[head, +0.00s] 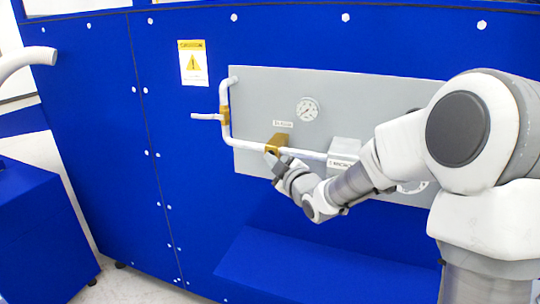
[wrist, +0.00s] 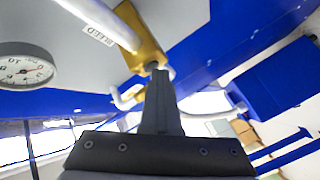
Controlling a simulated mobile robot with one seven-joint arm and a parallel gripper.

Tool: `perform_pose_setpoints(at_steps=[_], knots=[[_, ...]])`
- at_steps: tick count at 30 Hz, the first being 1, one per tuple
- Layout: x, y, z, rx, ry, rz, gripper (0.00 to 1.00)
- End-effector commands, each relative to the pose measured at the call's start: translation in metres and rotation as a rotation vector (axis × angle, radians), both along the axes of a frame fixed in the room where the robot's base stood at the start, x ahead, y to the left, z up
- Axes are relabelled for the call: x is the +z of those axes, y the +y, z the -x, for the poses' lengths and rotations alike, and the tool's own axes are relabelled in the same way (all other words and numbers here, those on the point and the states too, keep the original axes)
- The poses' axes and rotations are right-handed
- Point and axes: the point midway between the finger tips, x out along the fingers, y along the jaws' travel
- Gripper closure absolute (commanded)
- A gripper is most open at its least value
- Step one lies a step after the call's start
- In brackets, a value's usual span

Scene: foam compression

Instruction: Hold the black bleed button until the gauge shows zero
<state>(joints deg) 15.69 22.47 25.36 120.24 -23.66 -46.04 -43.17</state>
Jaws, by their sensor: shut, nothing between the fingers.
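The round white gauge (head: 307,109) is on the grey panel. It also shows tilted at the left of the wrist view (wrist: 27,66), where a red needle is visible but too small to read surely. The brass block (head: 276,144) sits on the white pipe below the gauge, and it fills the upper middle of the wrist view (wrist: 142,38). My gripper (head: 270,158) is shut and empty. In the wrist view its fingertips (wrist: 159,72) are at the lower end of the brass block. The black button cannot be made out; the fingertips cover that spot. Contact is unclear.
A BLEED label (wrist: 97,35) is beside the brass block. A grey box (head: 344,147) stands on the pipe to the right, close to my arm. A yellow caution sign (head: 193,62) is on the blue wall (head: 100,120). A blue ledge (head: 300,268) juts out below.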

Motion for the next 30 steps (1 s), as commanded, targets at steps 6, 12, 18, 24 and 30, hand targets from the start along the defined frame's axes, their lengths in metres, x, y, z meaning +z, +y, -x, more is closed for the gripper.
perform_pose_setpoints(at_steps=[6,12,18,24,30], knots=[[0.001,-0.003,-0.001,-0.006,-0.001,-0.001,1.0],[0.0,-0.002,-0.001,-0.006,-0.002,0.0,1.0],[-0.001,0.001,0.007,-0.005,-0.002,-0.001,1.0],[-0.001,0.004,0.015,-0.004,-0.002,0.0,1.0],[0.0,0.005,0.016,-0.002,-0.001,0.0,1.0]])
